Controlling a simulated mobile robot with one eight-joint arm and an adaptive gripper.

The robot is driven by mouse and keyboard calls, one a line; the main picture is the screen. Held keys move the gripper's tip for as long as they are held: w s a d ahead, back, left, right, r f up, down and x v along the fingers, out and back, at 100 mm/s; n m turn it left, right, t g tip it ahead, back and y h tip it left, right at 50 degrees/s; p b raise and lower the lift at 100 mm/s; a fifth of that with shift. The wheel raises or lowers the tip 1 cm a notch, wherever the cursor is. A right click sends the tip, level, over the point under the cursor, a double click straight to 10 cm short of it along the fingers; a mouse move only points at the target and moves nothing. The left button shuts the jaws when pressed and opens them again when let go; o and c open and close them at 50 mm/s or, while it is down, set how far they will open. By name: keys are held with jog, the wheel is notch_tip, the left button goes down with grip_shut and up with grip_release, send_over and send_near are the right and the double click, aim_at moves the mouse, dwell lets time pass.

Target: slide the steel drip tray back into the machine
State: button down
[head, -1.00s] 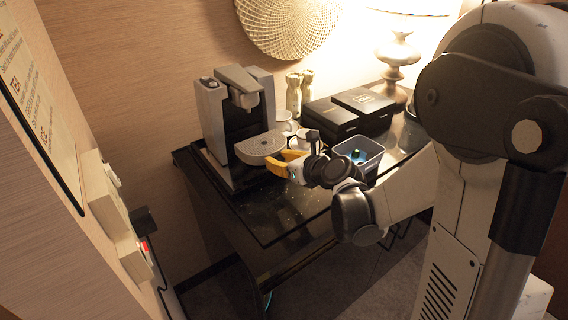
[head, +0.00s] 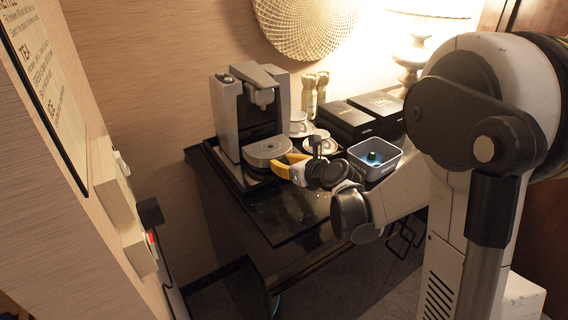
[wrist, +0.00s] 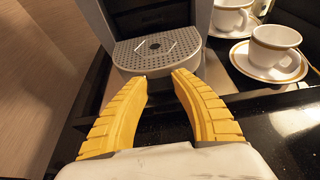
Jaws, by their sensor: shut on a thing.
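The coffee machine (head: 228,115) is grey and black and stands on a dark tray at the back left of the counter. The steel drip tray (head: 268,148), round-fronted with a perforated top, sits low at its front under the spout. It also shows in the wrist view (wrist: 158,55), against the machine's dark recess. My gripper (head: 279,167) has yellow fingers and is at the drip tray's front edge. In the wrist view its fingertips (wrist: 163,76) are shut on that front edge. The exact contact and the tray's rear edge are hidden.
White gold-rimmed cups on saucers (wrist: 268,60) stand close to the right of the drip tray. A grey bin (head: 374,171) and black boxes (head: 362,113) are farther right. The glossy black counter front (head: 283,220) is clear.

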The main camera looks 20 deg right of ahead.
aim_at(280, 158)
jog(key=shift+w, duration=0.25)
dwell(0.3)
jog(key=shift+w+a, duration=0.25)
jog(key=shift+w, duration=0.35)
jog(key=shift+w+a, duration=0.2)
jog(key=shift+w, duration=0.4)
jog(key=shift+f+b, duration=0.3)
jog(key=shift+b, duration=0.1)
jog(key=c, duration=1)
grip_release()
jog(key=shift+c, duration=0.2)
